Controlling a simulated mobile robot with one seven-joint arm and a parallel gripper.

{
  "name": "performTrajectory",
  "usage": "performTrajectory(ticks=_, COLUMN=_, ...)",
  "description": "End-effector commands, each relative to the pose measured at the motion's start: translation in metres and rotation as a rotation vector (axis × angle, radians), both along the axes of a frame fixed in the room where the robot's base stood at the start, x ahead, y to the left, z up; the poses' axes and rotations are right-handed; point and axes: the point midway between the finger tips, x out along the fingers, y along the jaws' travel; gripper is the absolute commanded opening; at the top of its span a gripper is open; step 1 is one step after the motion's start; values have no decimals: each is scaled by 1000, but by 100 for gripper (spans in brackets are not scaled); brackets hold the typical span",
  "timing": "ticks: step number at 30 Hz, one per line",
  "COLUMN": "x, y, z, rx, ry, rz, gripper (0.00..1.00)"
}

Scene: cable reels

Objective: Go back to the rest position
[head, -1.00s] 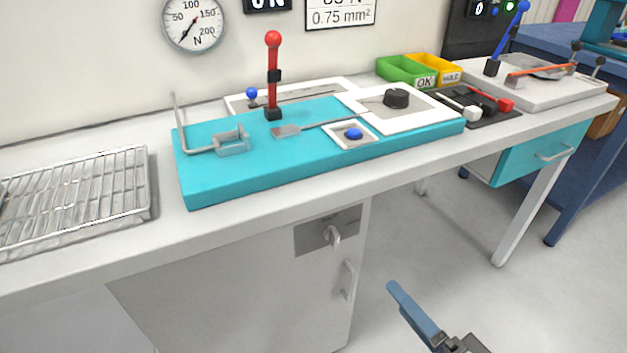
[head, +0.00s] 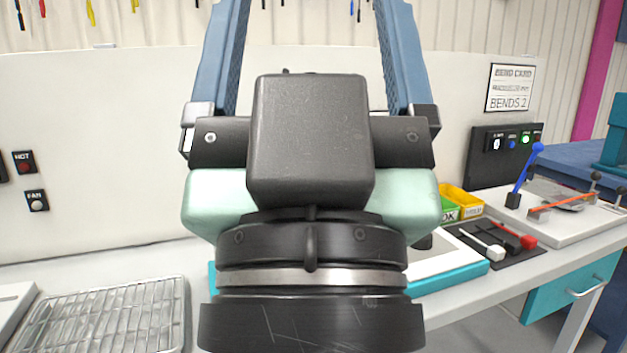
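My gripper (head: 312,20) fills the middle of the head view, close to the camera. Its two long blue fingers point up and stand wide apart, with nothing visible between them. Their tips are cut off by the top edge of the picture. Its dark wrist and pale green body hide most of the turquoise fixture (head: 470,276) on the bench, of which only edges show on either side.
A wire rack (head: 115,318) lies on the bench at the lower left. At the right are green and yellow bins (head: 462,200), a dark mat with tools (head: 495,246), and a grey plate with a blue-knobbed lever (head: 526,172). A control box (head: 505,150) stands behind.

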Motion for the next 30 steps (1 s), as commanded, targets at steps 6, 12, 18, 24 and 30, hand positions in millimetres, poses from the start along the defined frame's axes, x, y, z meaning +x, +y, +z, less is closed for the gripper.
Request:
performTrajectory(ticks=6, x=1, y=0, z=84, rx=1, ry=5, rz=1, gripper=84)
performTrajectory(ticks=12, x=2, y=0, z=143, rx=1, ry=6, rz=2, gripper=84)
performTrajectory(ticks=18, x=2, y=0, z=194, rx=1, ry=7, rz=2, gripper=84)
performTrajectory(ticks=24, x=2, y=0, z=215, rx=1, ry=7, rz=2, gripper=84)
performTrajectory(ticks=30, x=2, y=0, z=215, rx=1, ry=7, rz=2, gripper=84)
